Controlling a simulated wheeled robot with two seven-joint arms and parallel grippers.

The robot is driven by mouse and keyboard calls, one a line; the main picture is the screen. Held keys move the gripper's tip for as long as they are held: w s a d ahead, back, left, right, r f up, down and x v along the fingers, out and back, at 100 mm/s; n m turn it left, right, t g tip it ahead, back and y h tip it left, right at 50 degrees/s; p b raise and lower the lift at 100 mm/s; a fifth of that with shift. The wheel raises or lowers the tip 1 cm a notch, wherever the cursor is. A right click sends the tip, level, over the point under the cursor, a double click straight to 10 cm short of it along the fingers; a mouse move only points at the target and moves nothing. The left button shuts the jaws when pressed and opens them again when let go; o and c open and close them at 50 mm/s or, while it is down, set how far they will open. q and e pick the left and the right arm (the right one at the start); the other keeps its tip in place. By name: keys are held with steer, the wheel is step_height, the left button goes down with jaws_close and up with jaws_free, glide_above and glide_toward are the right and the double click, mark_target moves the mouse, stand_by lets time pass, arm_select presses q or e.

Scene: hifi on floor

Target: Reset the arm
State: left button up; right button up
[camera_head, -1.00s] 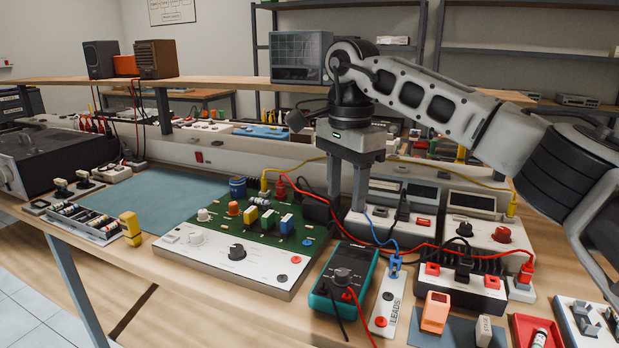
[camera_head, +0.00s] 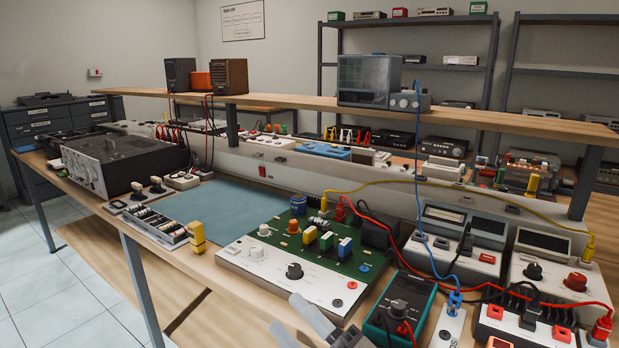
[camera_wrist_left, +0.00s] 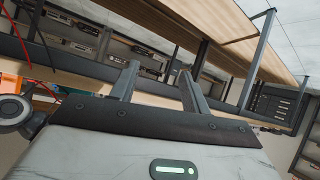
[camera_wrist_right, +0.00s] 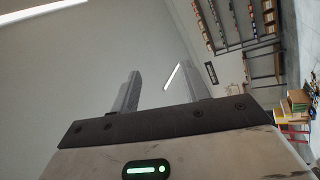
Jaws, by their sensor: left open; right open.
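My right gripper (camera_head: 287,312) shows only by its grey fingers at the bottom of the head view, in front of the green circuit board (camera_head: 345,262). The fingers stand apart with nothing between them. My left gripper is out of the head view. In the left wrist view the left gripper (camera_wrist_left: 158,70) is open and empty, with the bench's underside or shelf boards beyond. The rest of both arms is hidden from the head view.
The bench holds a teal multimeter (camera_head: 397,308), a blue mat (camera_head: 215,207), a yellow block (camera_head: 197,237) and a black-topped hifi unit (camera_head: 125,160). A blue lead (camera_head: 417,150) rises to a small box (camera_head: 409,101) on the raised shelf. Red and yellow leads cross the right side.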

steer(key=s+d+f+m+g+h, duration=0.2)
steer(key=s+d+f+m+h, duration=0.4)
steer(key=f+m, duration=0.4)
steer(key=s+d+f+m+g+h, duration=0.2)
steer(key=s+d+f+m+h, duration=0.5)
steer(key=f+m, duration=0.4)
steer(key=s+d, duration=0.1)
steer(key=d, duration=0.1)
steer(key=shift+s+d+m+p, duration=0.3)
steer(key=shift+s+d+p, duration=0.05)
steer(key=shift+d+p, duration=0.05)
